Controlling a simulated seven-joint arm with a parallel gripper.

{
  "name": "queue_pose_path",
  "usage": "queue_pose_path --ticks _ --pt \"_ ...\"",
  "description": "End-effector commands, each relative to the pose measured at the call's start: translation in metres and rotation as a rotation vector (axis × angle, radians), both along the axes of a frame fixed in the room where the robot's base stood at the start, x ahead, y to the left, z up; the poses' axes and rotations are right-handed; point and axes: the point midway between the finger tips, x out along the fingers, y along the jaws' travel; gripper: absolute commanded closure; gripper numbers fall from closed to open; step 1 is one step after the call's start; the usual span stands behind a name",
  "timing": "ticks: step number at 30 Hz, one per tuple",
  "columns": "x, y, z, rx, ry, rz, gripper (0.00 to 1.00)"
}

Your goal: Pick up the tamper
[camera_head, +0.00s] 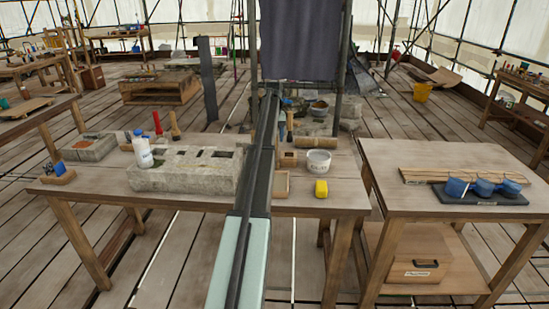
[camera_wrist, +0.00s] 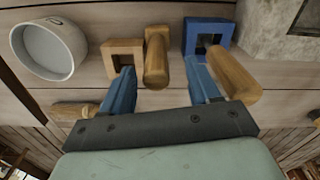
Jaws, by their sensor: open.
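A wooden-handled tool, likely the tamper (camera_wrist: 157,58), shows in the wrist view between the blue fingers of my gripper (camera_wrist: 160,76). Its rounded handle end points toward the camera, and its head is hidden. My gripper is open, with a gap visible on each side of the handle. A second wooden handle (camera_wrist: 236,74) lies just outside the right finger. In the head view a wooden handle (camera_head: 289,124) stands near the table's back edge; I cannot tell which of the two it is. My arm hides the gripper there.
A wooden square frame (camera_wrist: 124,50) and a blue square frame (camera_wrist: 208,31) flank the tool closely. A white pot (camera_wrist: 48,48) is at left.

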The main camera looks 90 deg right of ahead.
Motion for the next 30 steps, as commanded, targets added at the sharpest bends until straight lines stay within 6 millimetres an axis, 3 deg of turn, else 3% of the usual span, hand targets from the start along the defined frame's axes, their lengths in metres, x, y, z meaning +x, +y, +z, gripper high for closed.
queue_pose_path --ticks 9,17,30 --pt "-0.004 -0.002 -0.039 0.000 0.000 0.000 0.39" --pt "-0.004 -0.002 -0.041 0.000 0.000 0.000 0.40" --pt "-0.004 -0.002 -0.040 0.000 0.000 0.000 0.82"
